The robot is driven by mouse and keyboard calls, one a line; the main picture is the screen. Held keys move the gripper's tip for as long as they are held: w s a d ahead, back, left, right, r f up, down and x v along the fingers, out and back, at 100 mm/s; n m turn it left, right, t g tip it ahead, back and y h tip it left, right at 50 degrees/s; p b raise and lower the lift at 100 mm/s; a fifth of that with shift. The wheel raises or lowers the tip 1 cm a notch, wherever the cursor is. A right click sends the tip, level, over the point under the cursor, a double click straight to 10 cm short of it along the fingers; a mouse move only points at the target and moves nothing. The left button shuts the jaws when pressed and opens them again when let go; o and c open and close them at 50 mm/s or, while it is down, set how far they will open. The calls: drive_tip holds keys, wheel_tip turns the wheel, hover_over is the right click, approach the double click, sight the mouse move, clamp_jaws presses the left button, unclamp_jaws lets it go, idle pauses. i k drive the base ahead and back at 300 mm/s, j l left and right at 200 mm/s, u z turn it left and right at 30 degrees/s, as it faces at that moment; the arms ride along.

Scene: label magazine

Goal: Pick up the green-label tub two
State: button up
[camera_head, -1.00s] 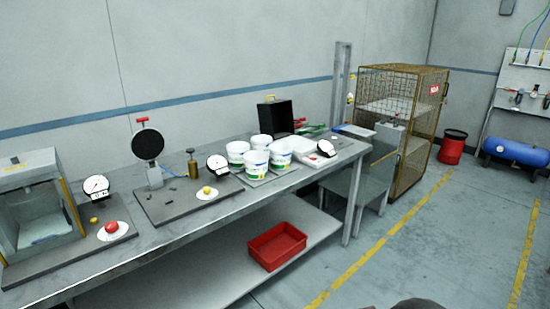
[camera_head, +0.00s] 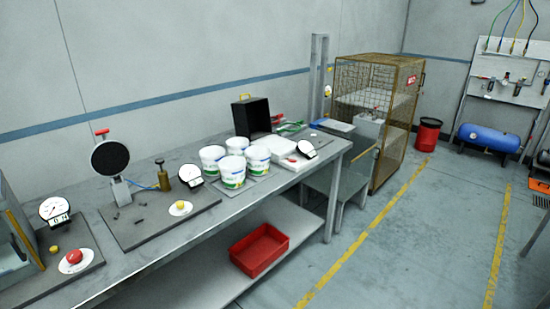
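Several white tubs with green and blue labels stand upright in a cluster on a grey mat (camera_head: 262,181) on the workbench. One front tub (camera_head: 232,172) shows its green label clearly. Another tub (camera_head: 257,160) stands just right of it, a third (camera_head: 212,159) at the left, and one more (camera_head: 237,145) behind. I cannot tell which of them is tub two. My gripper does not show in this view.
The long workbench (camera_head: 190,231) also carries gauges, a black round-headed device (camera_head: 110,158), white trays (camera_head: 281,147) and an open black case (camera_head: 252,117). A red bin (camera_head: 259,250) sits on the lower shelf. The floor (camera_head: 400,245) at right is clear.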

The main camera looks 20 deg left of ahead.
sight(258, 161)
drive_tip(key=i+l+z, duration=0.1)
drive_tip(key=i+z, duration=0.25)
drive_tip(key=i, duration=0.5)
drive_tip(key=i+j+z, duration=0.15)
drive_tip(key=i+z, duration=0.2)
drive_tip(key=i, duration=0.45)
drive_tip(key=i+l, duration=0.15)
drive_tip(key=i, duration=0.9)
drive_tip(key=i+l, duration=0.1)
drive_tip(key=i, duration=1)
drive_tip(key=i+u, duration=0.35)
drive_tip(key=i, duration=0.15)
drive_tip(key=i+l+u, duration=0.15)
drive_tip(key=i+u, duration=0.25)
drive_tip(key=i+l+u, duration=0.35)
drive_tip(key=i, duration=0.25)
drive_tip(key=u, duration=3.15)
